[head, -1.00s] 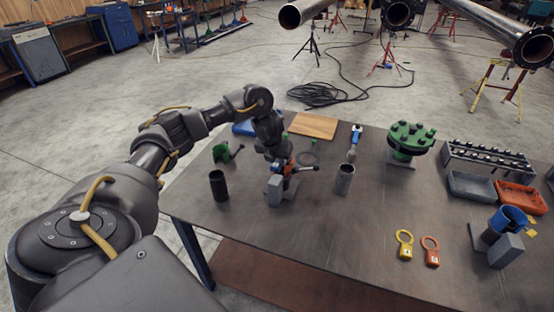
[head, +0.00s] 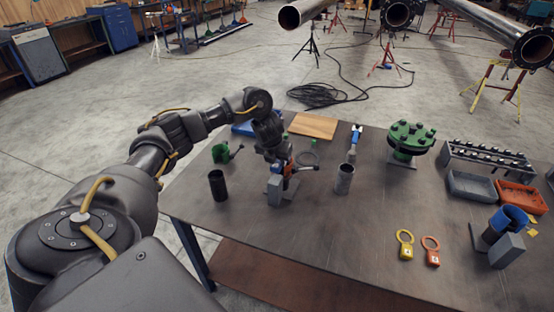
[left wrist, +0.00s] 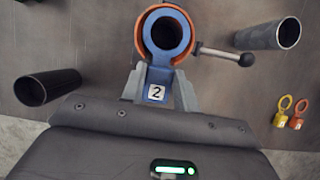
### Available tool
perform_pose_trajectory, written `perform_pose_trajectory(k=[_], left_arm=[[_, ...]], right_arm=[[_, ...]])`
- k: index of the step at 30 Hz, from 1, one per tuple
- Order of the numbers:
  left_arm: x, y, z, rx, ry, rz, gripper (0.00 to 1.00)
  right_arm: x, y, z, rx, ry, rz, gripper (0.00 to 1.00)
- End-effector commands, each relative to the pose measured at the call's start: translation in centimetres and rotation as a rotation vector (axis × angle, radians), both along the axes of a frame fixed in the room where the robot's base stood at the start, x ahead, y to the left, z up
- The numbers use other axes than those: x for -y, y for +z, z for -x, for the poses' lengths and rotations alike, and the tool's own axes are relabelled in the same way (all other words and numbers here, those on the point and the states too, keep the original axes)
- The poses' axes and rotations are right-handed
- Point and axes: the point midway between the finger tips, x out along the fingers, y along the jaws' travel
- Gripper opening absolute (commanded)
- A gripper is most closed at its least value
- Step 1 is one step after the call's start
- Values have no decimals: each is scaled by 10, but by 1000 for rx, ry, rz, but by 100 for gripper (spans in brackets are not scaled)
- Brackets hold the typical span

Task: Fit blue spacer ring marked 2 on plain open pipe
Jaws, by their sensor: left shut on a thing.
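My left gripper (head: 280,160) is shut on the tab of the blue spacer ring (left wrist: 157,78), whose white label reads 2. In the left wrist view the blue ring's round end lies over an orange collar with a metal lever (left wrist: 222,54) ending in a black knob. A dark round opening shows through the ring. Whether the ring is around a pipe there or only above it, I cannot tell. In the head view the arm largely hides the ring. A grey upright pipe (head: 344,179) stands to the right, a black upright pipe (head: 217,186) to the left. My right gripper is out of view.
A yellow tagged ring (head: 404,246) and an orange tagged ring (head: 431,252) lie at the front. A green flange with studs (head: 411,138), a grey tray (head: 471,186) and an orange tray (head: 521,198) stand right. The table's front middle is clear.

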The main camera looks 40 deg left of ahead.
Motion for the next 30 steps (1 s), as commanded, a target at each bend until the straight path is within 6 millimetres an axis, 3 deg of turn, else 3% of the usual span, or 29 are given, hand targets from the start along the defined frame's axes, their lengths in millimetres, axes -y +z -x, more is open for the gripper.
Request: perform_pose_trajectory(k=[9, 13, 14, 19, 30], left_arm=[[0, -22, 0, 0, 0, 0, 5], [0, -19, 0, 0, 0, 0, 5], [0, -19, 0, 0, 0, 0, 34], [0, -19, 0, 0, 0, 0, 56], [1, -10, 2, 3, -2, -1, 56]], right_arm=[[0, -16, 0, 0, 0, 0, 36], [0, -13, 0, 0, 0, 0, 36], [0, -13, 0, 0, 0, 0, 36], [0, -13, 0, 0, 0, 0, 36], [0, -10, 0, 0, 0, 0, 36]])
